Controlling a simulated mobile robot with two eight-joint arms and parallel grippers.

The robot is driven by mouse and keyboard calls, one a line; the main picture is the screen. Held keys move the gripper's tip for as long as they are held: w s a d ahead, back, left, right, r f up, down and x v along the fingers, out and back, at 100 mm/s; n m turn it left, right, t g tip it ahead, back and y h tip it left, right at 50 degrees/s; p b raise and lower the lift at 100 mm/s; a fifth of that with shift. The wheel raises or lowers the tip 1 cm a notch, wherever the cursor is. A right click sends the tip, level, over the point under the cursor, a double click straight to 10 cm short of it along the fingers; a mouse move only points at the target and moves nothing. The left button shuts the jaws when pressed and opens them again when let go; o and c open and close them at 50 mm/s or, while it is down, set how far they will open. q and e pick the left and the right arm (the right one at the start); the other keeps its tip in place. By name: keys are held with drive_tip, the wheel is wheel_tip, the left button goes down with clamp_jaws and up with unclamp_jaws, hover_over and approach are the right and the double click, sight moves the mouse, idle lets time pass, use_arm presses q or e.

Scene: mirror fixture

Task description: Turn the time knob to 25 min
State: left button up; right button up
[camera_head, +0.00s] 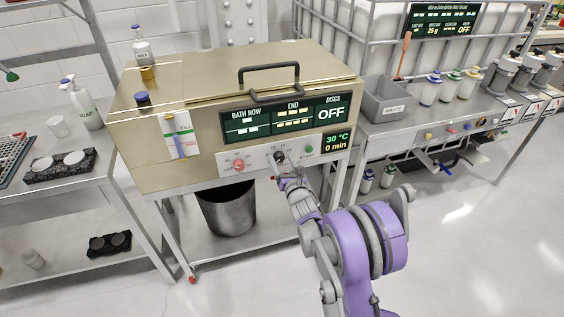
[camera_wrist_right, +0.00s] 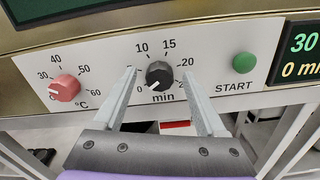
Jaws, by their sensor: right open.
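The black time knob (camera_wrist_right: 160,74) sits on the white control strip, marked "min" below. Its white pointer mark points to the lower left, toward 0. The 10, 15 and 20 marks show; the lower right mark is partly covered by a finger. My right gripper (camera_wrist_right: 158,78) is open, with one finger on each side of the knob; I cannot tell whether they touch it. In the head view the right gripper (camera_head: 283,176) is just below the time knob (camera_head: 279,158). The display (camera_head: 337,142) reads 30 °C and 0 min. My left gripper is not in view.
A red temperature knob (camera_wrist_right: 64,88) is left of the time knob, and a green START button (camera_wrist_right: 243,62) is to its right. Below the bath (camera_head: 180,100) stands a dark bucket (camera_head: 228,210). A grey waste bin (camera_head: 385,100) is on the right bench.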

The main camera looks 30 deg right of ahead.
drive_tip(key=shift+c, duration=0.3)
clamp_jaws()
